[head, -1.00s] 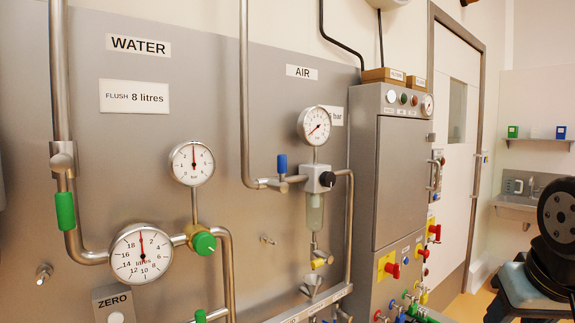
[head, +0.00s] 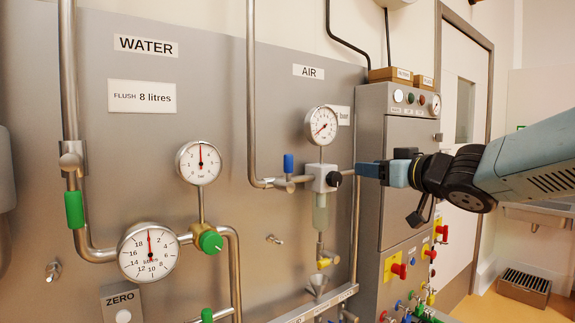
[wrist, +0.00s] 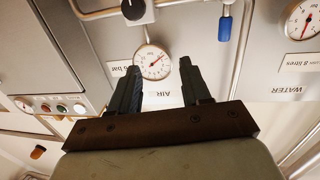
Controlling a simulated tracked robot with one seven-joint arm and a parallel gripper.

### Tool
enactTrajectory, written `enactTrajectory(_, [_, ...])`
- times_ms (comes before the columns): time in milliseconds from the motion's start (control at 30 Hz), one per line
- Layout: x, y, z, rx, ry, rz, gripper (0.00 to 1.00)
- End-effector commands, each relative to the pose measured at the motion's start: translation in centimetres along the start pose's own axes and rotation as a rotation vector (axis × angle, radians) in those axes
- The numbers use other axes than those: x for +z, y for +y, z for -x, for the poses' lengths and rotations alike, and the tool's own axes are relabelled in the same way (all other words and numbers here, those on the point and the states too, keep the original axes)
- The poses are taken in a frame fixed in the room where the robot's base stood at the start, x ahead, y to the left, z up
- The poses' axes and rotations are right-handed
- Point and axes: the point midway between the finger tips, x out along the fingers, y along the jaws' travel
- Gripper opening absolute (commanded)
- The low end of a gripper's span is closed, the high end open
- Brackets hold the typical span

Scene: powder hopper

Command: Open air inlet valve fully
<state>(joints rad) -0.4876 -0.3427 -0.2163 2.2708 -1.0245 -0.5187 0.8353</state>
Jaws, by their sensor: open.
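The air inlet valve has a blue lever handle (head: 288,164) on the air pipe, left of the regulator block. The handle stands upright, across the horizontal pipe. It also shows in the upside-down wrist view (wrist: 225,24), up and right of my fingers. My gripper (wrist: 155,78) is open and empty, its two dark fingers apart. In the head view my gripper (head: 362,170) is right of the regulator's black knob (head: 334,178), apart from the blue handle. The air gauge (head: 321,125) is above the regulator; its needle points to the lower left.
A grey cabinet (head: 370,130) with a gauge and buttons stands right of the panel, behind my arm. The water pipework with a green lever (head: 74,210) and water gauge (head: 199,163) is at left.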

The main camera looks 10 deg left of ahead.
Motion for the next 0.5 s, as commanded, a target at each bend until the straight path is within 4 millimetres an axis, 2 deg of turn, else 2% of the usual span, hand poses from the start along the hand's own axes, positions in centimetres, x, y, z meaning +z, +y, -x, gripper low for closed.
enactTrajectory(33, [-0.2, -1.7, -1.1, -0.081, 0.015, 0.0, 0.47])
enactTrajectory(100, [-0.3, -3.8, -1.9, -0.179, 0.03, -0.005, 0.47])
enactTrajectory(200, [-0.4, -5.9, -2.6, -0.284, 0.04, -0.012, 0.47])
enactTrajectory(300, [-0.4, -7.1, -2.8, -0.343, 0.042, -0.018, 0.47])
enactTrajectory(500, [-0.4, -8.1, -4.1, -0.369, 0.042, -0.02, 0.47])
